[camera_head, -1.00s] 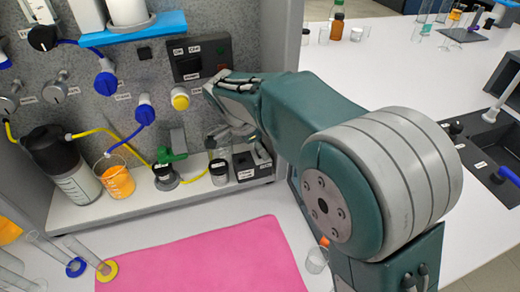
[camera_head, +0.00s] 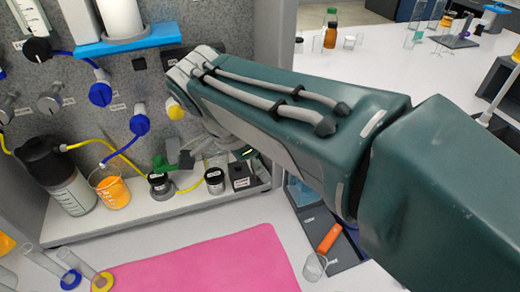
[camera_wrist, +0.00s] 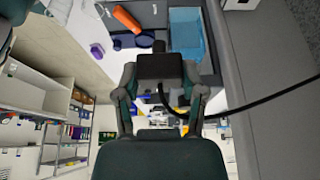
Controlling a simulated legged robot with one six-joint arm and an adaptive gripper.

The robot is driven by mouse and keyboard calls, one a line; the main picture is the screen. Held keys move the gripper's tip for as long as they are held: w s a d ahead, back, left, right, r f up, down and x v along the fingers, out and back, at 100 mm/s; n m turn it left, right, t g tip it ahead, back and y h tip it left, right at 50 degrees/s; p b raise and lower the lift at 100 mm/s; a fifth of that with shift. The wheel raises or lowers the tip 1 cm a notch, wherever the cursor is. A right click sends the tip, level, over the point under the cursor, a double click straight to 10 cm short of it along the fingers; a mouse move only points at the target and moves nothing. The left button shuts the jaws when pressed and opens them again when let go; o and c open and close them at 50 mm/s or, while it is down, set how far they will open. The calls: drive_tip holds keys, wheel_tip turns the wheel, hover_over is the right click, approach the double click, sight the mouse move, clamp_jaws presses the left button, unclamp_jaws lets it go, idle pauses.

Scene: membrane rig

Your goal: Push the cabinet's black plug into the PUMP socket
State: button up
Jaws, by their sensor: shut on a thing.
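In the wrist view, my gripper (camera_wrist: 160,80) is shut on the black plug (camera_wrist: 158,66), with a finger on each side of it. A black cable (camera_wrist: 250,104) loops from the plug and runs off to the right. The dark panel (camera_head: 172,58) on the cabinet wall is mostly covered by my arm. A small black labelled box (camera_head: 241,182) stands at the right end of the cabinet shelf. I cannot tell which part is the PUMP socket, as the labels are too small to read.
The shelf (camera_head: 110,228) holds a black-topped bottle (camera_head: 72,190), an orange beaker (camera_head: 113,194), a green-handled valve (camera_head: 160,166) and a dark-lidded jar (camera_head: 215,181). A pink mat (camera_head: 215,262) lies in front. A small glass (camera_head: 314,267) stands right of it.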

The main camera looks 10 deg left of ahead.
idle(0.5)
hover_over(242, 170)
drive_tip(key=s, duration=0.1)
wheel_tip(242, 170, down, 4)
drive_tip(key=a, duration=0.1)
drive_tip(key=shift+w+f, duration=0.15)
drive_tip(key=shift+f, duration=1.1)
drive_tip(key=shift+w+f, duration=0.2)
drive_tip(key=shift+f, duration=1.1)
drive_tip(key=shift+w+f, duration=0.15)
drive_tip(key=shift+f, duration=1.5)
drive_tip(key=shift+c, duration=1.4)
drive_tip(key=shift+s+f, duration=0.1)
drive_tip(key=shift+f, duration=0.2)
clamp_jaws()
drive_tip(key=shift+f, duration=0.25)
drive_tip(key=o, duration=1.3)
unclamp_jaws()
drive_tip(key=shift+a, duration=0.1)
drive_tip(key=shift+c, duration=0.2)
drive_tip(key=shift+r, duration=0.1)
